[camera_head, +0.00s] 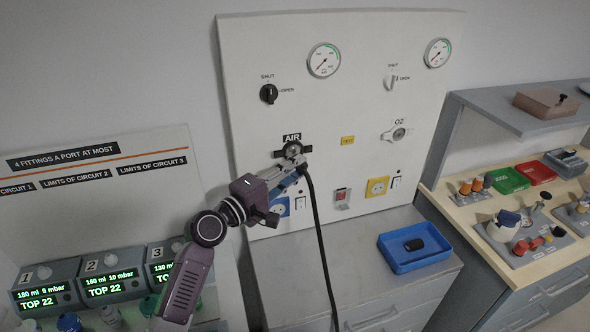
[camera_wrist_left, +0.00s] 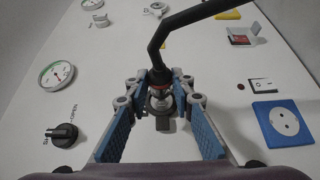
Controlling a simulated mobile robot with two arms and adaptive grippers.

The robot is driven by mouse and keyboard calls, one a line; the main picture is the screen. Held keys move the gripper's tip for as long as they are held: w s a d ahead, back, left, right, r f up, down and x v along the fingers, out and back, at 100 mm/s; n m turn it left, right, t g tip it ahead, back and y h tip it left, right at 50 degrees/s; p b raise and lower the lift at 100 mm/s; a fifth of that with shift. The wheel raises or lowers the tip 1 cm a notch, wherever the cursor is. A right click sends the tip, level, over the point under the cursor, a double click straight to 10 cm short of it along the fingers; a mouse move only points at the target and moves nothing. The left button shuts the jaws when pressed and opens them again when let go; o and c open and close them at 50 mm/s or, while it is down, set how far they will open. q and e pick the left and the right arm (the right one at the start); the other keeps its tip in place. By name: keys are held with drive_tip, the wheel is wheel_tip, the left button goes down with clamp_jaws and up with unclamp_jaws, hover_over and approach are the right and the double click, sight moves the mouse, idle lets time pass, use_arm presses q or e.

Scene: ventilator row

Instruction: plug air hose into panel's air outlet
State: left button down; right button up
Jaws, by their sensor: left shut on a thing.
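The white wall panel (camera_head: 370,110) carries the air outlet (camera_head: 291,149) under the AIR label. My left gripper (camera_head: 298,164) is right at this outlet, shut on the end of the black air hose (camera_head: 320,235). The hose hangs down from the gripper past the panel's lower edge. In the left wrist view, the hose (camera_wrist_left: 153,45) bends down to a dark fitting with a reddish ring between my left fingertips (camera_wrist_left: 160,88). Silver metal shows just below the fitting. The fingers partly hide the joint, and I cannot tell whether the fitting is seated in the outlet.
The O2 outlet (camera_head: 396,134) is to the right, with a yellow socket (camera_head: 377,187) below it. A blue socket (camera_head: 279,207) is below the gripper. A blue tray (camera_head: 415,265) with a black object stands on the grey cabinet (camera_head: 300,275). A wooden bench is at right.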

use_arm(q)
drive_tip(key=shift+w+a+b, duration=0.25)
drive_tip(key=shift+w+b, duration=0.25)
drive_tip(key=shift+w, duration=0.15)
drive_tip(key=shift+w+a, duration=0.1)
drive_tip(key=shift+w, duration=0.3)
drive_tip(key=shift+w+a+r+b, duration=0.1)
drive_tip(key=shift+a+r+b, duration=0.1)
drive_tip(key=shift+r+b, duration=0.2)
idle(0.9)
drive_tip(key=c, duration=2.1)
unclamp_jaws()
drive_tip(key=o, duration=0.5)
drive_tip(key=shift+w+f, duration=0.2)
drive_tip(key=shift+f, duration=0.1)
drive_tip(key=shift+s+d, duration=0.1)
